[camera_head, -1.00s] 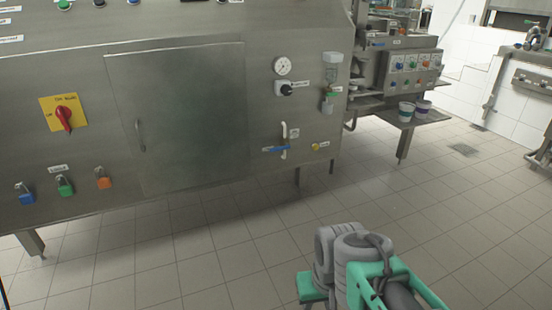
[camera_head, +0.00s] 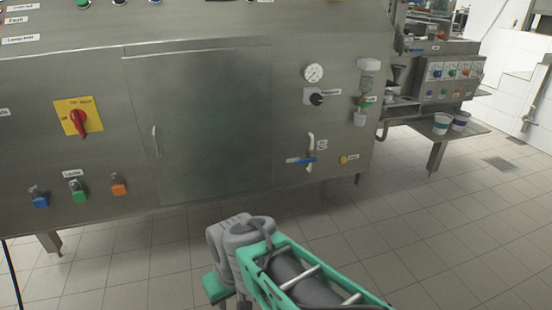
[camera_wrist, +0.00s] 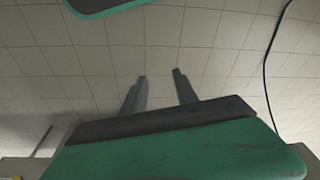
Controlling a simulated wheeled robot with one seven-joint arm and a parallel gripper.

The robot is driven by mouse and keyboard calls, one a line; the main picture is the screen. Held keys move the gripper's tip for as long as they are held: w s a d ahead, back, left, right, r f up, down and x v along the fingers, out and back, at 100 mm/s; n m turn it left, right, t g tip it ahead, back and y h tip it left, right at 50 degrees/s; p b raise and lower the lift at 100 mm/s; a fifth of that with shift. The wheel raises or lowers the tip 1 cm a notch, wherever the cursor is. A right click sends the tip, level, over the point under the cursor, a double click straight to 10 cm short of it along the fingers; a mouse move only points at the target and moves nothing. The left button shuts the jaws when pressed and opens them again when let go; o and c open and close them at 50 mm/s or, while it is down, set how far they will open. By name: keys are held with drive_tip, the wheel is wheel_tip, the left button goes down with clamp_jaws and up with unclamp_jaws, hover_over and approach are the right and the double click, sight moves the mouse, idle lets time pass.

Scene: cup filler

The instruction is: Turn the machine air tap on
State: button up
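The air tap has a blue handle (camera_head: 300,161) on a pale pipe, low on the right of the steel machine front (camera_head: 210,185). The handle lies roughly level, across the upright pipe. A small label is beside it. My gripper (camera_wrist: 160,74) is open and empty in the wrist view, its two fingers apart above bare floor tiles. In the head view my arm is at the lower middle, in front of and below the machine, well apart from the tap; the fingers are not clear there.
A pressure gauge (camera_head: 314,72) and a black knob (camera_head: 317,98) are above the tap. A yellow button (camera_head: 343,160) is right of it. A red switch (camera_head: 79,118) and several padlocks are at left. White cups (camera_head: 442,123) stand on a shelf at right. The tiled floor is open.

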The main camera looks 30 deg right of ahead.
sight(303, 163)
drive_tip(key=w+d+r+m+t+y+p, duration=0.1)
drive_tip(key=w+d+m+t+y+p, duration=0.3)
drive_tip(key=w, duration=0.7)
drive_tip(key=w+d+r+m+t+h+p, duration=0.1)
drive_tip(key=w+d+r+m+t, duration=0.3)
drive_tip(key=w, duration=0.6)
drive_tip(key=w+d+m+t+h+p, duration=0.1)
drive_tip(key=w+d+m+t+p, duration=0.1)
drive_tip(key=d, duration=0.6)
drive_tip(key=w+d+m+t+h+p, duration=0.1)
drive_tip(key=w+d+m+t, duration=0.15)
drive_tip(key=d, duration=0.55)
drive_tip(key=s+d+r+m+t+h, duration=0.1)
drive_tip(key=s+d+m+h, duration=0.15)
drive_tip(key=d, duration=0.25)
drive_tip(key=s+d+m+t+h+p, duration=0.1)
drive_tip(key=d+m+h, duration=0.15)
drive_tip(key=d, duration=0.25)
drive_tip(key=s+d+r+m+t+h, duration=0.1)
drive_tip(key=d+m, duration=0.3)
drive_tip(key=d, duration=0.1)
drive_tip(key=shift+n, duration=0.25)
drive_tip(key=x, duration=0.7)
drive_tip(key=shift+d+f+b, duration=0.1)
drive_tip(key=shift+f+b, duration=0.2)
drive_tip(key=shift+b, duration=0.05)
drive_tip(key=shift+c, duration=0.3)
clamp_jaws()
